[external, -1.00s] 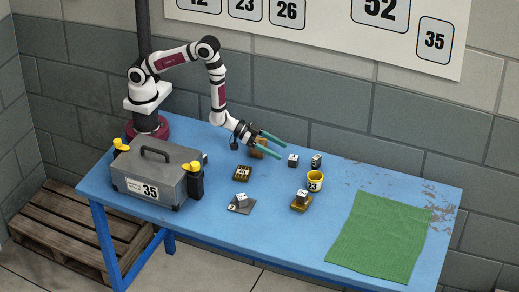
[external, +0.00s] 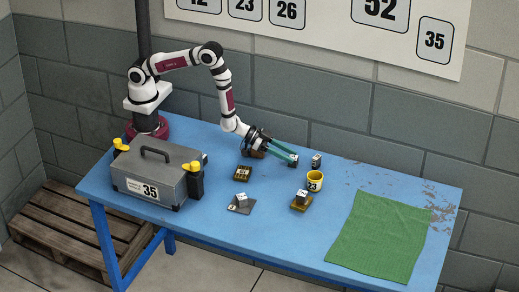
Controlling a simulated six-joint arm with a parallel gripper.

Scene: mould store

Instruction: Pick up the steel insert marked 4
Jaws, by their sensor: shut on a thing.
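Several small pale steel cubes are on the blue table; their marks are too small to read, so I cannot tell which is marked 4. My gripper (external: 291,159) is low over the back of the table, its green fingers shut on one steel cube (external: 294,163), which is mostly hidden by them. A second cube (external: 316,160) stands just right of the fingertips, apart from them. A third cube (external: 242,198) sits on a grey plate (external: 237,208). A fourth cube (external: 301,195) sits on a yellow-brown block (external: 300,206).
A grey toolbox marked 35 (external: 155,175) is at left, a green cloth (external: 378,240) at right.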

